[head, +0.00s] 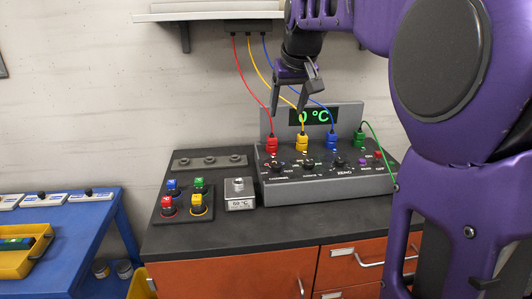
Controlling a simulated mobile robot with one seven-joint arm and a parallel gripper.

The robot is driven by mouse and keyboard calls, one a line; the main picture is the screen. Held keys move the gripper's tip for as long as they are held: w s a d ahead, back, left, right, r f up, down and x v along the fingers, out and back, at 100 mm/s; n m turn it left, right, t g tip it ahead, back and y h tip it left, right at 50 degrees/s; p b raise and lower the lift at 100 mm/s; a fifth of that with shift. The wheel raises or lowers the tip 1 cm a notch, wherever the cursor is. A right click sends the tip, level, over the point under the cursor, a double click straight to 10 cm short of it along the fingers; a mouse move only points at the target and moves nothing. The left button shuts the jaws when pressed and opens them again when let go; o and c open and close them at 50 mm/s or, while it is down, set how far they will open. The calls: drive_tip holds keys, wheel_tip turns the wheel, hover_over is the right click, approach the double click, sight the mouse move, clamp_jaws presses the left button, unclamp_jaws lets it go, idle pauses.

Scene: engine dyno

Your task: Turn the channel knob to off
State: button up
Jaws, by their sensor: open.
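The grey control box (325,188) stands on the black bench top, with a row of small black knobs on its sloped face. The leftmost knob (281,168), above a label that seems to read "CHANNEL", is the channel knob. Its pointer setting is too small to read. My gripper (289,107) points down with its fingers apart and empty. In the picture it is above the box's left half, in front of the cables and near the display (313,116), which reads "0 °C". It appears clear of the knob.
Red, yellow, blue and green plugs (272,145) with cables stand along the box's back. Left of the box are a metal block (239,188) with a "50 °C" label and a board of coloured connectors (185,205). A shelf (205,14) hangs above.

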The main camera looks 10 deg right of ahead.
drive_tip(key=s+f+n+g, duration=0.1)
drive_tip(key=b, duration=0.3)
approach(277, 165)
drive_tip(key=x, duration=0.8)
drive_tip(key=shift+r, duration=0.1)
drive_tip(key=shift+d, duration=0.1)
clamp_jaws()
